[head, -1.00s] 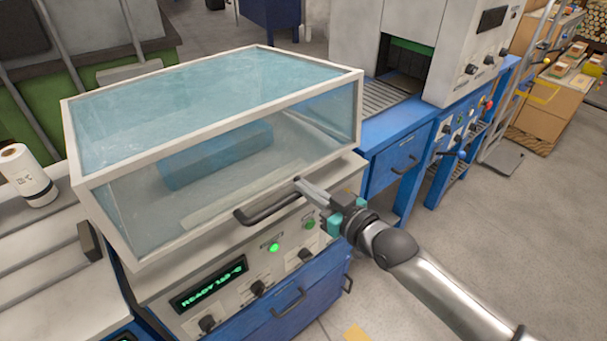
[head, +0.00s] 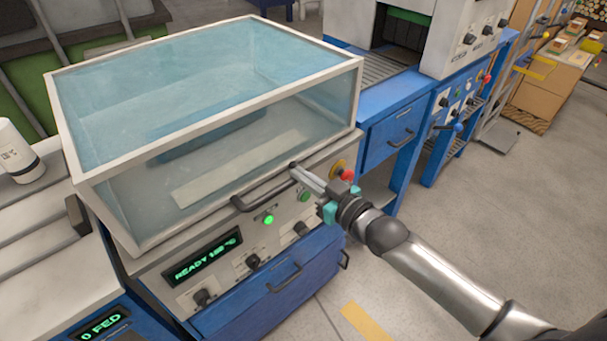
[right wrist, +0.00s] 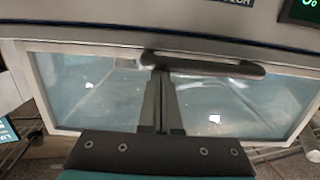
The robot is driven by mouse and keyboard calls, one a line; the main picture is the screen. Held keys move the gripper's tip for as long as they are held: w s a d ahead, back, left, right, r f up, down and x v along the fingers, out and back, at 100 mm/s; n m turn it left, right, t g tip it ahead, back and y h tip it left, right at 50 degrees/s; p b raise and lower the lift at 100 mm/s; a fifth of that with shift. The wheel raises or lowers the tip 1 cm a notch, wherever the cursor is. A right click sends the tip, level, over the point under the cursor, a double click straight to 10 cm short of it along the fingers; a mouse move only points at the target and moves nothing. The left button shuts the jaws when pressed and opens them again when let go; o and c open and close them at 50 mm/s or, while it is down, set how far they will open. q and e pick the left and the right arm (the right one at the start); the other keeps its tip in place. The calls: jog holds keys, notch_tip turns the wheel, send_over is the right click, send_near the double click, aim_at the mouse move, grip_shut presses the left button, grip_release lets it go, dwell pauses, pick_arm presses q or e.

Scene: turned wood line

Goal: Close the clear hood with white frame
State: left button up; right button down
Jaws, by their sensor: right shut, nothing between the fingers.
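The clear hood with white frame (head: 209,125) sits over the bench machine in the head view, its dark handle (head: 262,194) along the lower front edge. The hood looks low over the control panel; whether its rim touches the machine is unclear. My right gripper (head: 294,167) is shut and empty, with its fingertips at the right end of the handle. In the right wrist view the fingertips (right wrist: 160,74) overlap the handle (right wrist: 205,66) near its left end; contact is unclear. My left gripper is not in view.
The panel under the hood has a green-lit display (head: 202,260), a lit green button (head: 268,219) and a red button (head: 347,175). A blue drawer (head: 270,291) is below. A white roll (head: 18,152) stands at left. Open floor (head: 450,225) lies to the right.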

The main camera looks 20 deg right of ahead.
notch_tip(320, 180, up, 4)
jog(key=p, duration=0.4)
jog(key=s+d+f, duration=0.1)
jog(key=s+d, duration=0.2)
jog(key=s, duration=0.5)
jog(key=shift+s+f, duration=0.2)
jog(key=shift+s, duration=0.1)
jog(key=s+d+f+m+g+h, duration=0.1)
jog(key=s+d+f+g+h, duration=0.15)
jog(key=f, duration=0.65)
jog(key=s+d+f+g+h, duration=0.1)
jog(key=s+f, duration=0.2)
jog(key=f, duration=0.5)
jog(key=s+d+f+m+g+h, duration=0.1)
jog(key=s+d+f+g+h, duration=0.15)
jog(key=f, duration=0.65)
jog(key=s+a+f+g, duration=0.2)
jog(key=s+f, duration=0.3)
jog(key=s, duration=0.4)
jog(key=s+a+f+g, duration=0.3)
jog(key=s+f, duration=0.3)
jog(key=s, duration=0.3)
jog(key=s+a+f+g, duration=0.2)
jog(key=s+f, duration=0.3)
jog(key=s, duration=0.4)
jog(key=shift+a+f+n+g, duration=0.25)
jog(key=shift+f+n+g, duration=0.05)
jog(key=shift+g, duration=0.6)
